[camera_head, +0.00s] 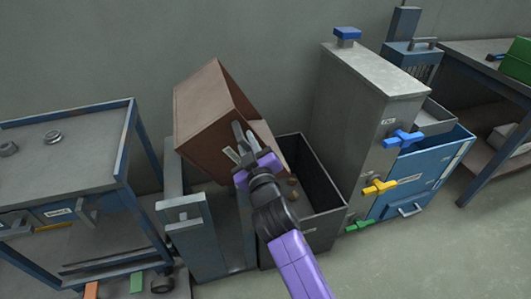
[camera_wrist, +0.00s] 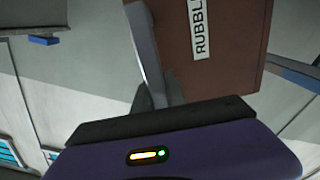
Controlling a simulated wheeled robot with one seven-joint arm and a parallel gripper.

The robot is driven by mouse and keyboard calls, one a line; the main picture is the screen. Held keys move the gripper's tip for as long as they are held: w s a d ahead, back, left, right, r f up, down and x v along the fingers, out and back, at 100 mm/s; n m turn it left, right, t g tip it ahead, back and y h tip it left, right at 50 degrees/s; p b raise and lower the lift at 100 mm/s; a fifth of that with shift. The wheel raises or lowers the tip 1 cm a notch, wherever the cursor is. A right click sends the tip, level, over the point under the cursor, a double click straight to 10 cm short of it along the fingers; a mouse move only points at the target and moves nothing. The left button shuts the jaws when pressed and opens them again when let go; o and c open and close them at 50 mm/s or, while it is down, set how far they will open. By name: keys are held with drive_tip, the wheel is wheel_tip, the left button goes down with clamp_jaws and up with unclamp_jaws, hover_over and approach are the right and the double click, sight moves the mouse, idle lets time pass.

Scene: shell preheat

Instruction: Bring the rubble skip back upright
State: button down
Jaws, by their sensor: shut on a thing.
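The rubble skip (camera_head: 208,105) is a brown box. It is tipped steeply, with its mouth toward the dark grey bin (camera_head: 318,180) on its right. It also shows in the wrist view (camera_wrist: 235,65), with a white label (camera_wrist: 201,30) reading "RUBBL…". My gripper (camera_head: 246,160) is at the front of the skip, shut on its grey handle (camera_wrist: 147,50). The fingertips are partly hidden in both views. Brown lumps (camera_head: 292,182) show inside the dark bin, below the skip's mouth. The skip's inside is mostly hidden.
A grey stand (camera_head: 186,225) is below and left of the skip. A blue-framed bench (camera_head: 80,135) stands left. A tall grey cabinet (camera_head: 350,120) with blue, yellow and green handles rises close right of the bin. Open floor (camera_head: 420,250) lies front right.

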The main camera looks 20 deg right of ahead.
sight(208, 143)
drive_tip(key=a+n+b, duration=0.1)
drive_tip(key=a+n, duration=0.1)
drive_tip(key=a, duration=0.1)
drive_tip(key=a+f+n+b, duration=0.1)
drive_tip(key=a+n, duration=0.1)
drive_tip(key=a, duration=0.1)
drive_tip(key=a+n+b, duration=0.1)
drive_tip(key=a+b, duration=0.1)
drive_tip(key=a, duration=0.2)
drive_tip(key=shift+f+n, duration=0.3)
drive_tip(key=shift+n, duration=0.1)
drive_tip(key=shift+a+f+n+b, duration=0.75)
drive_tip(key=shift+a+f+n, duration=0.35)
drive_tip(key=shift+a, duration=0.3)
drive_tip(key=shift+a+f+n+b, duration=0.8)
drive_tip(key=shift+a+f+n, duration=0.35)
drive_tip(key=shift+a, duration=0.25)
drive_tip(key=shift+a+f+n+b, duration=0.75)
drive_tip(key=shift+a+f+n, duration=0.35)
drive_tip(key=shift+a, duration=0.3)
drive_tip(key=shift+f, duration=0.1)
drive_tip(key=c, duration=1.4)
unclamp_jaws()
drive_tip(key=shift+o, duration=0.2)
drive_tip(key=s+p, duration=0.1)
drive_tip(key=s, duration=0.6)
drive_tip(key=shift+s+p, duration=0.3)
drive_tip(key=shift+s, duration=0.1)
